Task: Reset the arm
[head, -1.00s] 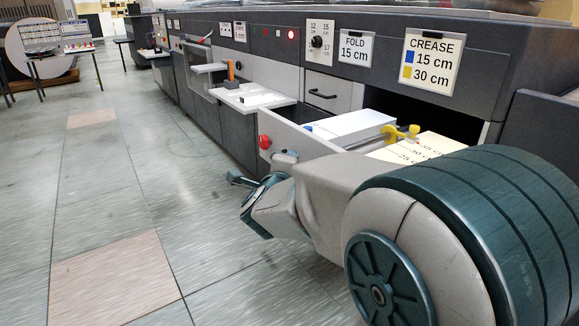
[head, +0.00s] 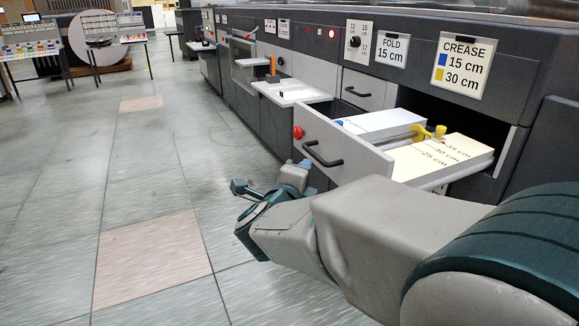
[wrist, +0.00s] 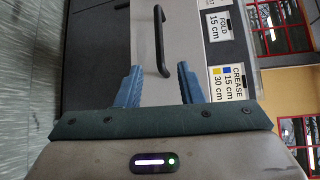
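My arm reaches from the lower right of the head view, with my gripper (head: 268,183) in front of the open drawer, off its front and above the floor. In the wrist view my gripper (wrist: 159,68) has its two blue fingers well apart and nothing between them. The grey drawer front (head: 343,150) has a black handle (head: 322,155). The handle also shows in the wrist view (wrist: 160,42), beyond the fingertips and apart from them.
The open drawer holds a white stack (head: 380,124), a cream stack marked in cm (head: 440,157) and a yellow piece (head: 421,133). A red knob (head: 298,132) is at the drawer's corner. White shelves (head: 293,92) jut from the machine farther along. The floor (head: 150,190) at left is clear.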

